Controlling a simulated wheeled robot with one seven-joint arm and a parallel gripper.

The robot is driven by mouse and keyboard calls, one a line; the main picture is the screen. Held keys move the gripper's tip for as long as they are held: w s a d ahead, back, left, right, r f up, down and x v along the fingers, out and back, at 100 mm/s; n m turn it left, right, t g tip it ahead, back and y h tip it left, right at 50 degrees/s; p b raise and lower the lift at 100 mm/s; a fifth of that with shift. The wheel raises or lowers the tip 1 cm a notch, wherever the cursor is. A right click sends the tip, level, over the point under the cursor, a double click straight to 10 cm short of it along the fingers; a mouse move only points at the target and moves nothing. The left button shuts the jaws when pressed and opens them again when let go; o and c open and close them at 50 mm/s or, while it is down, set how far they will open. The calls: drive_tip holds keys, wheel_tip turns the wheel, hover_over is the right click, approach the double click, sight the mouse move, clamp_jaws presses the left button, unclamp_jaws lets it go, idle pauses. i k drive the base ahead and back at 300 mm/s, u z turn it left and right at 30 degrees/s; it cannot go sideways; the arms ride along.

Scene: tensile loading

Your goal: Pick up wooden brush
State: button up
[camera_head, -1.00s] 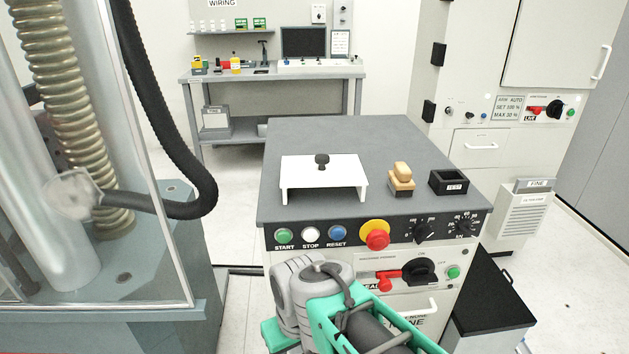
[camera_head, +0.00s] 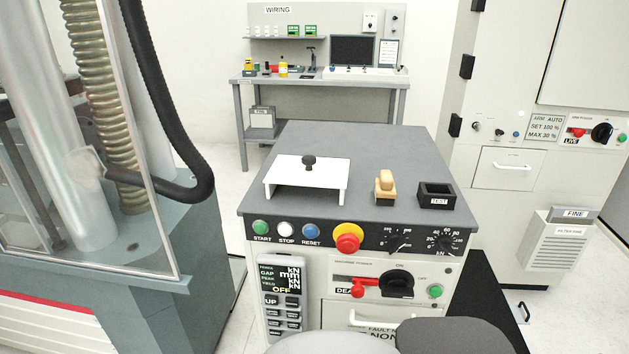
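The wooden brush (camera_head: 384,187) stands on the grey top of the control cabinet (camera_head: 370,150). It has a light wooden handle block above a wider base. It sits between a white raised plate with a black knob (camera_head: 308,179) on its left and a small black box marked TEST (camera_head: 436,195) on its right. Nothing touches or covers the brush.
The cabinet's front has buttons, a red and yellow emergency stop (camera_head: 347,237), dials and a red lever. A handheld keypad (camera_head: 283,299) hangs at its left front. A glass-fronted test machine (camera_head: 90,180) stands left. A workbench (camera_head: 330,78) is behind, a tall cabinet right.

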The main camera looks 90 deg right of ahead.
sight(385, 191)
drive_tip(key=u, duration=0.15)
drive_tip(key=k, duration=1)
drive_tip(key=z, duration=1.15)
